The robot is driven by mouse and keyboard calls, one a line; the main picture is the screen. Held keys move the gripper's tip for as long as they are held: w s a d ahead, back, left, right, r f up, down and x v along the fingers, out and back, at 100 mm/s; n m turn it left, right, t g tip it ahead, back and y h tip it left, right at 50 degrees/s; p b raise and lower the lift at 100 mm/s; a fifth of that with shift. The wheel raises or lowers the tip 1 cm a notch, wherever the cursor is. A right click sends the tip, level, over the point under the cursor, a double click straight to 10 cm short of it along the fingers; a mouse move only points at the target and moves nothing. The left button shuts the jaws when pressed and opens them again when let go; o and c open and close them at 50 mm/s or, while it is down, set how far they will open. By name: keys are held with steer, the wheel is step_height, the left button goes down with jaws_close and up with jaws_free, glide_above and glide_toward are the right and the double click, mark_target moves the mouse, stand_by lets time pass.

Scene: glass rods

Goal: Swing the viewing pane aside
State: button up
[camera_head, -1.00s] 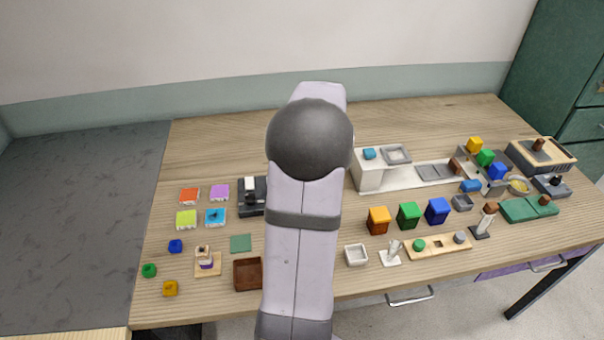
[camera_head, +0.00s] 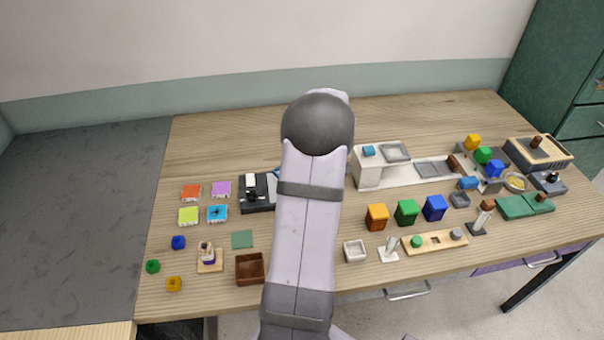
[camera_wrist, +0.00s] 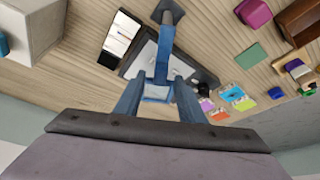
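In the wrist view, my gripper's (camera_wrist: 165,38) blue fingers run together into one narrow bar, so it looks shut. Its tip overlaps a small dark square piece (camera_wrist: 170,7) above the wooden table; I cannot tell whether they touch. Behind the fingers is a black device with a white panel (camera_wrist: 122,36) and a pale grey plate on a dark base (camera_wrist: 205,82). I cannot make out the viewing pane with certainty. In the head view, the black device (camera_head: 257,198) stands left of my arm, with a bit of blue at its edge.
Left of the device are coloured tiles (camera_head: 189,216) and small blocks (camera_head: 178,242). A brown box (camera_head: 250,268) sits near the front. Right of my arm are a white station (camera_head: 368,172) and coloured bins (camera_head: 407,212). The back left of the table (camera_head: 215,130) is clear.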

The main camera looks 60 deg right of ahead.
steer(key=shift+w+f, duration=0.2)
steer(key=shift+f, duration=0.35)
jaws_close()
